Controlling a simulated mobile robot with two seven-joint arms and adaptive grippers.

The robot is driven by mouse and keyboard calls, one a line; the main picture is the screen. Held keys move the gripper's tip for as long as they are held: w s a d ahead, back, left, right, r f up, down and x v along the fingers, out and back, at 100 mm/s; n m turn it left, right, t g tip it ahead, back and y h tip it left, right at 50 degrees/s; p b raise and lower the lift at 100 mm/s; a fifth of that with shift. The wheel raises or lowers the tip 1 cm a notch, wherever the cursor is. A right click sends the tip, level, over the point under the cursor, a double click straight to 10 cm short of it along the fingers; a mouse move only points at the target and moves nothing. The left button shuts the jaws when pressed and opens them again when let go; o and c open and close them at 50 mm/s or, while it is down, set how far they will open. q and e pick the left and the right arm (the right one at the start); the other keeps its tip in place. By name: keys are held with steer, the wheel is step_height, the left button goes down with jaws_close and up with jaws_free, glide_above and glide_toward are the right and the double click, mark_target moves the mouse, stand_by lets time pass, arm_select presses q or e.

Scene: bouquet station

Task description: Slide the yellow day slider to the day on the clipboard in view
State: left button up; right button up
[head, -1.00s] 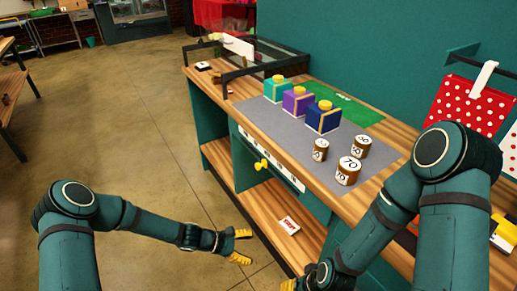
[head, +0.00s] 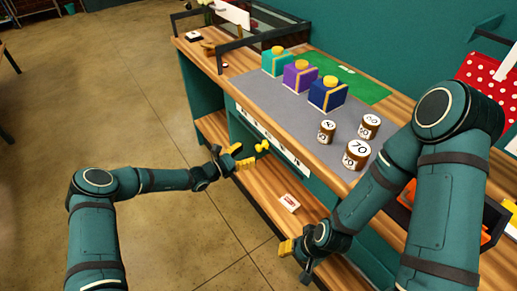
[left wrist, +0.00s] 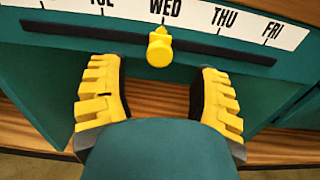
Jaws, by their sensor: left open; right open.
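The yellow day slider (left wrist: 159,50) sits on a dark rail (left wrist: 215,49) under a white day strip (left wrist: 190,14). Its pointer is at WED; THU and FRI are to its right. In the head view the slider (head: 262,146) is on the teal front of the bench. My left gripper (head: 241,156) is open, just in front of the slider; in the left wrist view its fingers (left wrist: 156,98) are either side of and short of the knob, not touching it. My right gripper (head: 296,262) is open and empty, low by the lower shelf. I cannot make out a clipboard with a readable day.
The bench top holds a grey mat (head: 262,95) with teal (head: 277,63), purple (head: 299,77) and blue boxes (head: 327,95) and several numbered brown jars (head: 358,155). A small white-and-red card (head: 290,203) lies on the lower shelf (head: 265,188). Open floor is at left.

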mark_target(257, 148)
arm_select(q)
steer(key=x, duration=0.5)
steer(key=shift+w+d+b, duration=0.25)
steer(key=shift+d+b, duration=0.05)
steer(key=shift+b, duration=0.05)
steer(key=shift+o, duration=0.2)
jaws_close()
